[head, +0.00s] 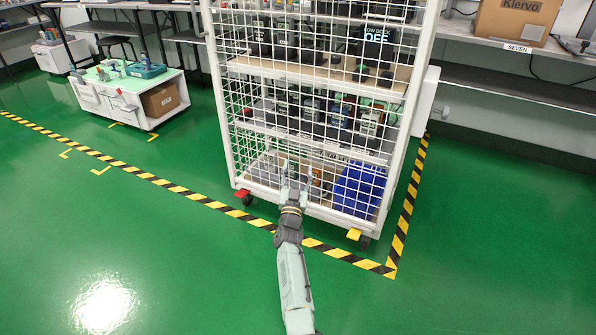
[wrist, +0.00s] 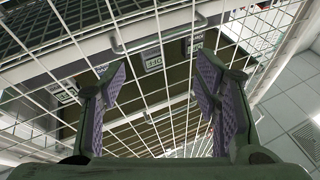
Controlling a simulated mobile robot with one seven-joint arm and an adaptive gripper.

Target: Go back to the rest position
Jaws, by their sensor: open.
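My gripper (head: 293,183) is at the end of my arm, low in front of the white wire-mesh cage trolley (head: 238,150) in the head view. In the wrist view my gripper (wrist: 158,85) has its two purple-padded fingers spread wide with nothing between them. The mesh of the trolley (wrist: 150,110) fills the view beyond the fingers. I cannot tell whether the fingertips touch the mesh.
The trolley holds several handheld devices on its shelves and a blue bin (head: 358,190) at the bottom. A low white cart (head: 130,98) stands at the left. Benches line the back wall, with a cardboard box (head: 515,18) at right. The green floor (head: 150,250) in front is clear.

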